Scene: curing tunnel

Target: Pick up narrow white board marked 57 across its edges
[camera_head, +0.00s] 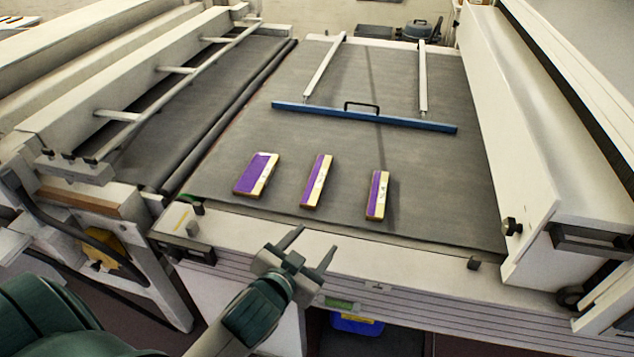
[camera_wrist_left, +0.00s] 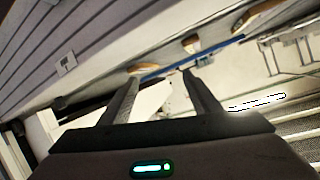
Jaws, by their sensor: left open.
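Three boards, each part purple and part white with tan edges, lie flat and apart on the grey belt in the head view. The left one (camera_head: 256,174) is the widest. The middle one (camera_head: 316,181) and the right one (camera_head: 377,194) are narrower. Their markings are too small to read, so I cannot tell which is marked 57. My left gripper (camera_head: 316,243) is open and empty in front of the belt's near edge, apart from the boards. Its two fingers also show spread in the left wrist view (camera_wrist_left: 161,77). My right gripper is out of view.
A blue crossbar (camera_head: 365,117) with a black handle spans the belt (camera_head: 440,190) behind the boards. A tall white side housing (camera_head: 520,150) bounds the right. A roller (camera_head: 225,115) and frame stand left. Belt around the boards is clear. A blue bin (camera_head: 356,325) sits below.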

